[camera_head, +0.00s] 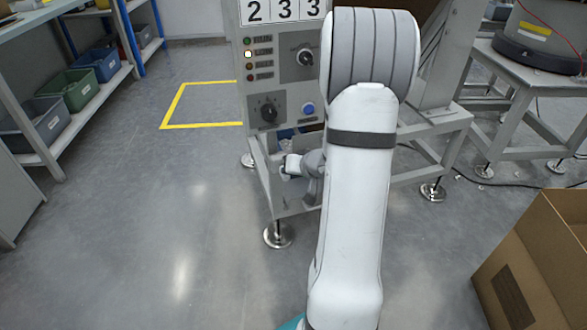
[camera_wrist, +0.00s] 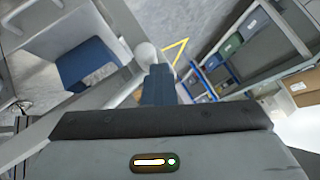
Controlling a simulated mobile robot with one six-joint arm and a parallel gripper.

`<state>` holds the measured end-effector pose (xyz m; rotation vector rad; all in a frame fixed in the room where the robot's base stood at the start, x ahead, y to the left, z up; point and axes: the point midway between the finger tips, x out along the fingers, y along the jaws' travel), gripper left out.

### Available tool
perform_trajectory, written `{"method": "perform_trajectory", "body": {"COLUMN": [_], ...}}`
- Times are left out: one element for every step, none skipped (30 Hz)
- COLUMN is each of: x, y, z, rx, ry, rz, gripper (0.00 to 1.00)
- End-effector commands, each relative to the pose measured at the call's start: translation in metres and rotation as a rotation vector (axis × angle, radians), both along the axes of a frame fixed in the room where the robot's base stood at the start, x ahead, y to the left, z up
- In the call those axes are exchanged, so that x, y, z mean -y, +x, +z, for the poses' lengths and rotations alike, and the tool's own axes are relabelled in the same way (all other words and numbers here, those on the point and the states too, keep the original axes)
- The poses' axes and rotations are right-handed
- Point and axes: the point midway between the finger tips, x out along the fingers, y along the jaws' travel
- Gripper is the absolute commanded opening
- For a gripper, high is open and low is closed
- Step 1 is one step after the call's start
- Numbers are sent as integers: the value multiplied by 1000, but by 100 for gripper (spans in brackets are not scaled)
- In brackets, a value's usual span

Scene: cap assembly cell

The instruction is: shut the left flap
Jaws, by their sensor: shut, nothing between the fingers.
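A brown cardboard box (camera_head: 530,260) stands at the lower right of the head view, cut off by the picture edge. Its top looks open, but I cannot clearly make out a separate left flap. My gripper (camera_head: 288,167) is low in front of the grey control cabinet, well to the left of the box and apart from it. In the wrist view my gripper (camera_wrist: 158,75) is shut and empty, with its fingers pointing away. A pale rounded shape (camera_wrist: 147,52) shows just beyond the fingertips; I cannot tell whether they touch. The box is not recognisable in the wrist view.
The grey control cabinet (camera_head: 258,75) with knobs and lamps stands just beyond my gripper. Shelves with bins (camera_head: 80,93) line the left side. A metal stand (camera_head: 520,90) is at the upper right. The floor at left and centre is clear, with a yellow marking (camera_head: 200,125).

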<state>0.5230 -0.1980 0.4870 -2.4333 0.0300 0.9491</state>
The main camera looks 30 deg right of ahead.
Motion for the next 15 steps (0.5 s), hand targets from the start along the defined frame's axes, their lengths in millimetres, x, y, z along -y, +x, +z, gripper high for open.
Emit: {"method": "perform_trajectory", "body": {"x": [3,3,4,4,4,5,5,5,5,4,4,3,3,3,2], "y": [-1,-1,-1,-1,-2,-2,-6,-13,-20,-26,-30,-37,-41,-46,-51], "z": [7,11,19,26,33,43,49,54,61,66,72,78,82,86,91], "rx": [-1,1,3,6,7,10,10,8,9,8,11,9,10,10,10], "ry": [-4,-3,-5,-5,-6,-6,-5,-4,-4,-4,-5,-3,-3,-4,-4], "rz": [-4,-4,-2,-1,1,2,-1,-2,-3,-2,-2,-3,-1,-2,-1], "gripper": [0,0,0,0,0,0,0,0,0,0,0,0,0,0,0]}}
